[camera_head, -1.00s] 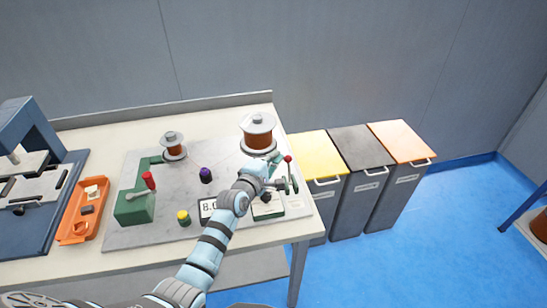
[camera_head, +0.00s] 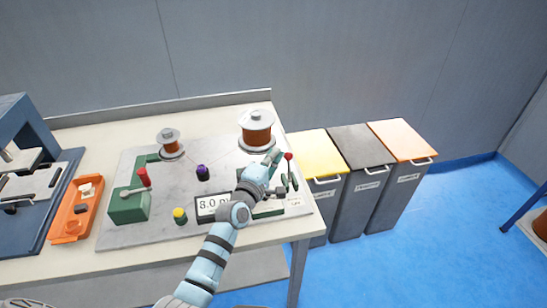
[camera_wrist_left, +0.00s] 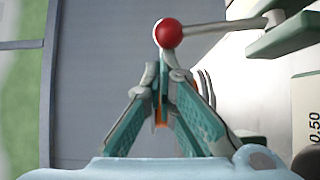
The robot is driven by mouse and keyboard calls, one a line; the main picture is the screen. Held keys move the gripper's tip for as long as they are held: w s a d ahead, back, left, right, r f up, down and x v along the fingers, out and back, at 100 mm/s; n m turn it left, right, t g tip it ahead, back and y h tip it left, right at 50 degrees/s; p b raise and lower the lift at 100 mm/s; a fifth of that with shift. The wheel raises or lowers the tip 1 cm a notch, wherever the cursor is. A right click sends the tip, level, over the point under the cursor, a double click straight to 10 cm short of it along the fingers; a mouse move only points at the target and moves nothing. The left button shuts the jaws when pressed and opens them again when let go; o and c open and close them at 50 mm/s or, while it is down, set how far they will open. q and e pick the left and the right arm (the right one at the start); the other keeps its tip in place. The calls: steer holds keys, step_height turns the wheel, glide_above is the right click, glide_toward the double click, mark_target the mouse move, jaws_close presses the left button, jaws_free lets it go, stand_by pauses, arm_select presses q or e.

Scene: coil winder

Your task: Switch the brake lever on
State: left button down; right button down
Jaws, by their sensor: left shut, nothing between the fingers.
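The brake lever is a thin metal rod with a red ball knob (camera_head: 289,156), at the right end of the winder base plate (camera_head: 115,232). In the left wrist view the red knob (camera_wrist_left: 168,33) is at the top middle, its rod running right to a green mount (camera_wrist_left: 285,35). My left gripper (camera_head: 275,155) is just left of the knob in the head view. In the left wrist view its green fingers (camera_wrist_left: 163,76) are shut and empty, tips just below the knob; contact cannot be told. My forearm hides part of the green housing. My right gripper is out of view.
A display box (camera_head: 212,204), yellow button (camera_head: 180,216), purple knob (camera_head: 202,172), copper spool (camera_head: 257,130) and green unit with a red handle (camera_head: 129,205) stand on the plate. An orange tray (camera_head: 72,213) is at left. Lidded bins (camera_head: 360,200) stand beyond the table's right edge.

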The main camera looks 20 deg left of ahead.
arm_select(q)
steer(key=s+a, duration=0.1)
steer(key=s, duration=0.2)
steer(key=s+a+f, duration=0.1)
steer(key=s, duration=0.3)
steer(key=s+a+f, duration=0.1)
steer(key=s, duration=0.2)
steer(key=shift+s+f+b, duration=0.2)
steer(key=shift+s+b, duration=0.15)
steer(key=shift+b, duration=0.05)
stand_by(0.4)
